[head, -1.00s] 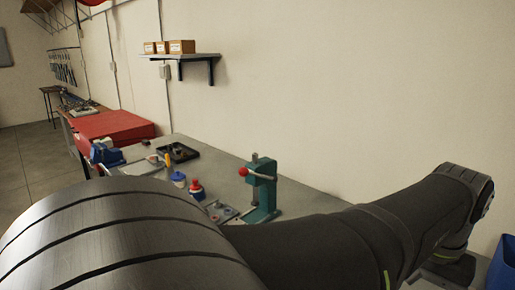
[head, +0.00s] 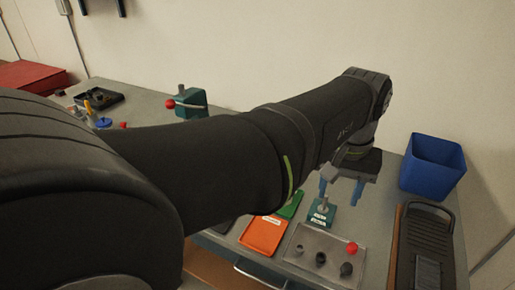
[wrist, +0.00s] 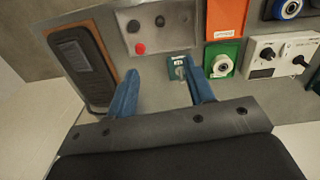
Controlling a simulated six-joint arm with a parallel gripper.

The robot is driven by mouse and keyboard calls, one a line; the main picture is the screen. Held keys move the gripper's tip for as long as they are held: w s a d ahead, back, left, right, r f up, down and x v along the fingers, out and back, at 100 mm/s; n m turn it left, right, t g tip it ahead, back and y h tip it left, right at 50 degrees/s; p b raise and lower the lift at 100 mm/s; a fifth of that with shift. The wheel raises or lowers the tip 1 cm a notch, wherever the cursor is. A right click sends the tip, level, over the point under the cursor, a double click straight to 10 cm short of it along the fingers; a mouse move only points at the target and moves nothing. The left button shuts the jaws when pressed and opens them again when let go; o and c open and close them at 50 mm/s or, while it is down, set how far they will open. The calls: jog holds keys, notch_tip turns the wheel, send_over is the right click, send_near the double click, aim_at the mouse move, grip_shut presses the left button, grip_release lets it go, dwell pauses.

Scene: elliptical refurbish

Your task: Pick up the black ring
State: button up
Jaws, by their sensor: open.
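Small dark parts lie on a grey metal tray (head: 310,240) at the front of the bench, near a red ball (head: 352,248). One dark round part (head: 321,258) is in the middle and another (head: 346,270) is at the right; I cannot tell which is the black ring. In the wrist view, two dark parts (wrist: 133,26) show on the tray beside the red ball (wrist: 140,48). My gripper (head: 340,192) is open and empty, with blue fingers pointing down, above the bench behind the tray. In the wrist view the gripper (wrist: 163,74) is apart from the tray.
A small green fixture with a post (head: 322,212) stands behind the tray, below my fingers. Orange (head: 263,236) and green (head: 291,205) trays lie to the left. A blue bin (head: 434,165) and a black panel on a brown board (head: 424,255) are at the right.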

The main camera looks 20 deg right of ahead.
jog(key=w+a+f+n+h, duration=0.1)
jog(key=a+f+n+h, duration=0.2)
jog(key=n, duration=0.7)
jog(key=n+h, duration=0.1)
jog(key=n, duration=1.2)
send_near(322, 259)
jog(key=shift+w+d+f+g, duration=0.2)
jog(key=shift+w+f+g, duration=0.2)
jog(key=shift+w+f, duration=0.15)
jog(key=f, duration=0.1)
jog(key=d+f, duration=0.1)
jog(key=s+f, duration=0.1)
jog(key=shift+d+f+n, duration=0.15)
jog(key=shift+f+n, duration=0.15)
jog(key=shift+d+f, duration=0.25)
jog(key=shift+f, duration=0.35)
jog(key=c, duration=1)
jog(key=shift+c, duration=0.2)
jog(key=shift+r, duration=0.15)
